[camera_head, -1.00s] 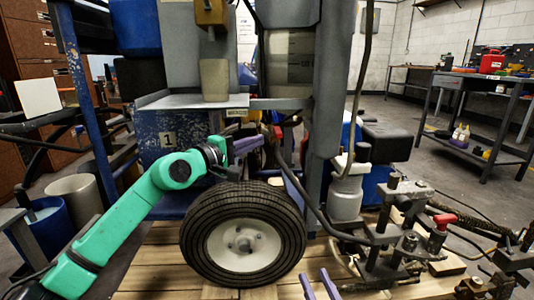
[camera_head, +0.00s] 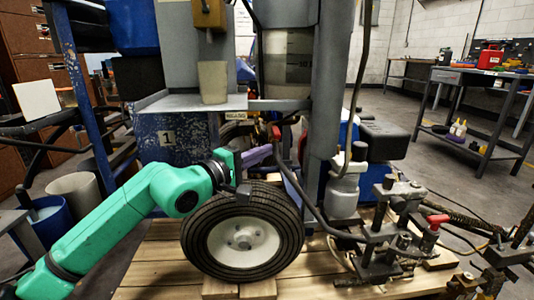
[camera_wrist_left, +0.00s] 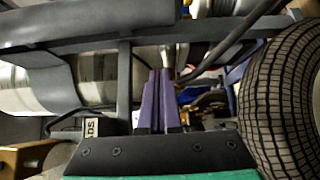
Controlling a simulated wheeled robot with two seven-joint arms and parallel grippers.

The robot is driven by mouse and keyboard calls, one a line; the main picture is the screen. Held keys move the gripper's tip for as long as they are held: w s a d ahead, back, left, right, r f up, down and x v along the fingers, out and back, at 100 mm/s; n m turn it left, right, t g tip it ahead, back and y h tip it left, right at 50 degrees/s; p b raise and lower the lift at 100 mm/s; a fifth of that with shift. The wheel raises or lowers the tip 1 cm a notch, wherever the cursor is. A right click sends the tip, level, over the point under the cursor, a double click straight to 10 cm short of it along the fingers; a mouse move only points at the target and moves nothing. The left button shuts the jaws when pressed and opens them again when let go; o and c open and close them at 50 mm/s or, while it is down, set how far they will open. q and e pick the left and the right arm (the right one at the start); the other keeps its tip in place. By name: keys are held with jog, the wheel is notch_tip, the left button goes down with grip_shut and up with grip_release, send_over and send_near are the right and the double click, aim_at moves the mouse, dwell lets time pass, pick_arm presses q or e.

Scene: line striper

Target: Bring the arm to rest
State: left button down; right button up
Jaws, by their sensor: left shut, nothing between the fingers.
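My left arm is green and comes in from the left in the head view. Its left gripper (camera_head: 262,154), with purple fingers, is just above the black tyre of the striper's wheel (camera_head: 243,240). The fingers point right toward the grey frame post (camera_head: 324,120). In the left wrist view the two fingers (camera_wrist_left: 161,98) lie side by side, shut and empty. The tyre (camera_wrist_left: 284,100) stands close on the right of that view. I cannot tell whether the fingertips touch the frame. My right gripper is out of view.
A blue box marked 1 (camera_head: 172,140) sits behind my arm. A grey shelf (camera_head: 190,103) is above it. A hose and metal clamp parts (camera_head: 385,240) stand right of the wheel on a wooden pallet (camera_head: 160,270). A workbench (camera_head: 480,78) is at the far right.

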pick_arm(q)
jog(key=shift+s+d, duration=0.3)
jog(key=shift+s, duration=0.25)
jog(key=shift+s+d, duration=0.3)
jog(key=shift+s, duration=0.2)
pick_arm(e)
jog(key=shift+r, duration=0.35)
pick_arm(q)
jog(key=shift+f, duration=0.1)
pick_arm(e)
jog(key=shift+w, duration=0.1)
